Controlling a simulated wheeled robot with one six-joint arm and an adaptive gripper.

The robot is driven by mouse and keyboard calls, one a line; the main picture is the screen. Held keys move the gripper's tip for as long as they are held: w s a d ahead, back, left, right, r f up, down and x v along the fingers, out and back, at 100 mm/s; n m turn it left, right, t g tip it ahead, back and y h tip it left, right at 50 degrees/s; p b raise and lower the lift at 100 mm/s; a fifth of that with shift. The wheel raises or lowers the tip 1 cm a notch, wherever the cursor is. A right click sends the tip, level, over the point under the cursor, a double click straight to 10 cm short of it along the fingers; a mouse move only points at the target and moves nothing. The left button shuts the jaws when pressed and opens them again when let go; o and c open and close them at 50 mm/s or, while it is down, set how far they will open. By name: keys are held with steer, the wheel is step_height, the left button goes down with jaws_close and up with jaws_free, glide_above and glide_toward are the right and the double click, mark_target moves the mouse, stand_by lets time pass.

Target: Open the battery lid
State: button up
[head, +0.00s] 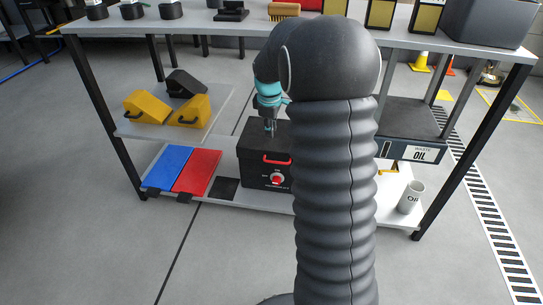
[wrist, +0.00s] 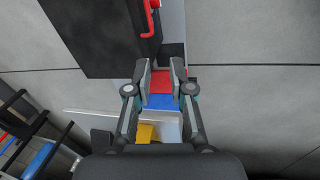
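The dark battery box (head: 256,170) stands on the lower shelf, left of my arm, with its flat top facing up. A red handle (head: 277,158) is on its front, above a round white-and-red knob. In the wrist view the box (wrist: 90,40) fills the upper left, with the red handle (wrist: 148,18) at its right edge. The top looks closed, but the lid's seam is too small to tell. My gripper (head: 270,134) is over the box top. In the wrist view my gripper (wrist: 163,76) is open and empty, with its fingers below the handle and apart from it.
A blue panel (head: 168,167) and a red panel (head: 197,171) lie left of the box. Yellow and black wedges (head: 187,111) sit on the middle shelf. A waste oil container (head: 412,151) and a white can (head: 411,197) are on the right. The upper shelf (head: 215,28) overhangs.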

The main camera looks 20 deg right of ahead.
steer(key=n, duration=0.1)
glide_toward(276, 162)
steer(key=shift+g, duration=0.3)
steer(key=f, duration=0.2)
steer(key=w+f+b, duration=0.1)
steer(key=f, duration=0.2)
steer(key=d+f+b, duration=0.1)
steer(key=f, duration=0.2)
steer(key=shift+w, duration=0.4)
steer(key=shift+r, duration=0.1)
jaws_close()
